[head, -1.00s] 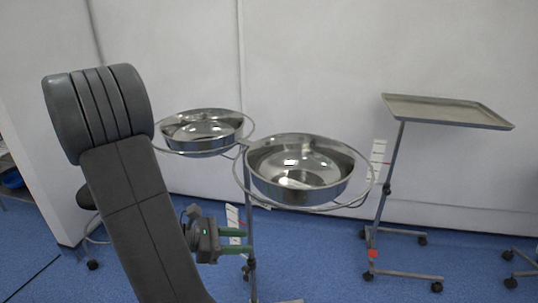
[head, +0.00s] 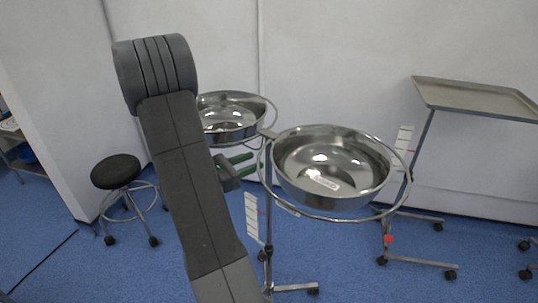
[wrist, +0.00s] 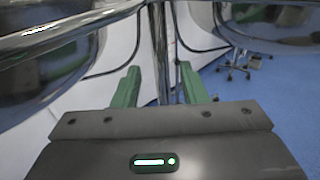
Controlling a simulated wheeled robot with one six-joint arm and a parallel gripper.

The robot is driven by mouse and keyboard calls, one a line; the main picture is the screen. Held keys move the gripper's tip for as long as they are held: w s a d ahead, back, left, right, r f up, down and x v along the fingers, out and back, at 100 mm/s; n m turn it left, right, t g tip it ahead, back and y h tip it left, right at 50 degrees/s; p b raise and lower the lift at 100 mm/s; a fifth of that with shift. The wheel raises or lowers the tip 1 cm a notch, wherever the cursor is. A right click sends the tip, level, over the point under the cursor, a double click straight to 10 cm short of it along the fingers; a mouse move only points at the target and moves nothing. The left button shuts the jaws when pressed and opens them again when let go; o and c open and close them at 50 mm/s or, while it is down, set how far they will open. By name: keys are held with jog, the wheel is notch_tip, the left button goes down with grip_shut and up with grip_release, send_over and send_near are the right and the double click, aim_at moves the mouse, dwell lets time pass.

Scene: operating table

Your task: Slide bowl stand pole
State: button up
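The bowl stand's thin metal pole (head: 268,205) rises from a wheeled base in the head view. Its two rings hold steel bowls, a left bowl (head: 228,122) and a larger right bowl (head: 325,185). My gripper (head: 254,164) is just under the rings, its green fingers pointing right towards the pole. In the wrist view my gripper (wrist: 160,85) has its fingers apart, with the pole (wrist: 160,50) lined up in the gap. I cannot tell whether the pole is inside the fingers or just past their tips. No finger visibly touches it.
A tray stand (head: 480,98) is at the right, with its wheeled base near the bowl stand's base. A black stool (head: 116,171) stands at the left. The white wall is close behind. Blue floor (head: 350,280) is open in front.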

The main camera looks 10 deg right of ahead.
aim_at(266, 156)
jog(key=shift+x, duration=3.3)
jog(key=shift+c, duration=0.2)
grip_shut()
